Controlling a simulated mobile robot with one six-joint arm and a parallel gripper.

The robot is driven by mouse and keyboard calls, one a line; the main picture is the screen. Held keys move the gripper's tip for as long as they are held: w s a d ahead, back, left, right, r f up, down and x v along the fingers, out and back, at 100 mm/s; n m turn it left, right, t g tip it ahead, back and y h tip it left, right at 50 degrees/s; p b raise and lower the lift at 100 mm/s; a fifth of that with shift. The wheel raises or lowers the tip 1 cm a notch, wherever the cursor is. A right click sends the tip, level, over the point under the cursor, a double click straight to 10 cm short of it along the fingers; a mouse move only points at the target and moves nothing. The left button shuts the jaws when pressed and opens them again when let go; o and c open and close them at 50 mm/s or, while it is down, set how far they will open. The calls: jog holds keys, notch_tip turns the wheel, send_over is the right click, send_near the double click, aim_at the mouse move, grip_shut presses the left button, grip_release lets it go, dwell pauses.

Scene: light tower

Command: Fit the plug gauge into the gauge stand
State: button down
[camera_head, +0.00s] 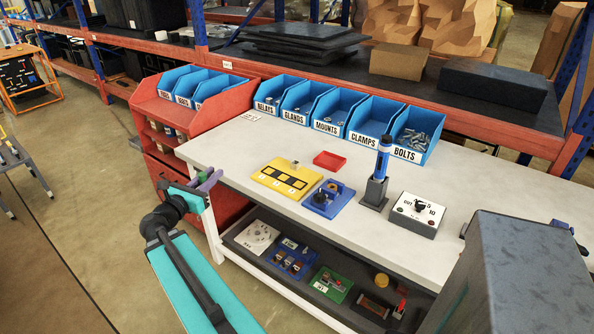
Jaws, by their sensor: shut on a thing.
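My gripper (203,181) is at the left front corner of the white bench, out beyond its edge. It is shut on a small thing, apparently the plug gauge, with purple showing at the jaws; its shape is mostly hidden. I cannot tell for certain which fixture is the gauge stand. A blue block (321,204) with a dark round part on it lies near the bench's front edge. To its right a dark upright holder (375,192) has a blue and black cylinder (383,155) standing in it. My gripper is well left of both.
A yellow board (272,187) with black squares, a red tray (330,160) and a switch box (417,215) are on the bench (230,155). Labelled blue bins (345,128) line the back. A lower shelf (262,255) holds several small boards.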

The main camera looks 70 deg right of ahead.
jog(key=s+d+m+g+b, duration=0.1)
jog(key=s+d+m+g, duration=0.1)
jog(key=s+d, duration=0.6)
jog(key=s+d+m+g+y+b, duration=0.1)
jog(key=s+d+g+b, duration=0.1)
jog(key=s+d, duration=0.6)
jog(key=s+g, duration=0.1)
jog(key=s, duration=0.6)
jog(key=shift+f+m+g, duration=0.4)
jog(key=w+d+p, duration=0.1)
jog(key=w+d, duration=0.1)
jog(key=d, duration=0.5)
jog(key=w+d+f+p, duration=0.1)
jog(key=d, duration=0.7)
jog(key=shift+w+d+f+p, duration=0.25)
jog(key=shift+w+p, duration=0.05)
jog(key=shift+w, duration=0.05)
